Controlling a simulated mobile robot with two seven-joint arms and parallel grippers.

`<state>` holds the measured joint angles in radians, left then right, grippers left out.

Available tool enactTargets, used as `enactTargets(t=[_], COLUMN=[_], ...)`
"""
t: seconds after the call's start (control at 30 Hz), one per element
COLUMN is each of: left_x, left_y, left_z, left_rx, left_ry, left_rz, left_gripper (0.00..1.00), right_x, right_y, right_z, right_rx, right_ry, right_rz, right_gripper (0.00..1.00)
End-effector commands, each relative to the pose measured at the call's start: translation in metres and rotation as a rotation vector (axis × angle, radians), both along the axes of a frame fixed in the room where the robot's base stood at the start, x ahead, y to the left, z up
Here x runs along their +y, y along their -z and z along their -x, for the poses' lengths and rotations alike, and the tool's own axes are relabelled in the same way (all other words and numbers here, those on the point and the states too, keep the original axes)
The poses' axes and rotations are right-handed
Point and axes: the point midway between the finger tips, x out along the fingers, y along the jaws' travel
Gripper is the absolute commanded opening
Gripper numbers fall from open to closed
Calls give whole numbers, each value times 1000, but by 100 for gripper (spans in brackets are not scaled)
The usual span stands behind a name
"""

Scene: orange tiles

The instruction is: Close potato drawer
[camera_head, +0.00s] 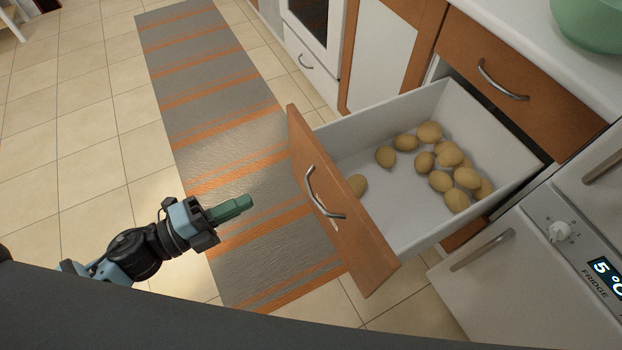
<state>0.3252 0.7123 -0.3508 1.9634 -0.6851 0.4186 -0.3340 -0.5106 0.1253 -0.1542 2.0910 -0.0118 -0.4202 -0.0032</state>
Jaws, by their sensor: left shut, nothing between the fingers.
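The potato drawer (340,215) is pulled far out of the cabinet. It has a brown wooden front, a curved metal handle (322,196) and white inner walls. Several potatoes (440,162) lie inside, most toward the back and right, one near the front panel. My left gripper (238,206) is to the left of the drawer front, apart from the handle, over the striped rug. Its green fingers are shut with nothing between them. My right gripper is not in view.
A shut drawer (520,75) sits above the open one, under a white countertop with a green bowl (590,22). A fridge (540,280) with a display stands at the right. A grey and orange rug (205,75) covers the clear floor at left.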

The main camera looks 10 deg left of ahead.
Motion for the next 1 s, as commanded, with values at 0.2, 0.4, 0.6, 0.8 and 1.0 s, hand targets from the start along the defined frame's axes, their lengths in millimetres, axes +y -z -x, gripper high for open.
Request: enactTargets(t=[0.2, 0.4, 0.6, 0.8, 1.0], left_x=[-1, -7, -28, -56, -85], left_y=[-1, -2, -3, -3, -4], left_z=[-3, -8, -24, -44, -64], left_rx=[-46, -44, -46, -45, -45], left_ry=[37, 34, 34, 33, 34], left_rz=[-36, -33, -31, -29, -30], left_gripper=[0, 0, 0, 0, 0], right_x=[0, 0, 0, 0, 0], right_y=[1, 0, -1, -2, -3], right_z=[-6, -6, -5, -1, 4], right_rx=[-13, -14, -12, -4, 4], right_ry=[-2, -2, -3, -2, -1], right_rz=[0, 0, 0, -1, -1], right_gripper=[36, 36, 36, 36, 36])
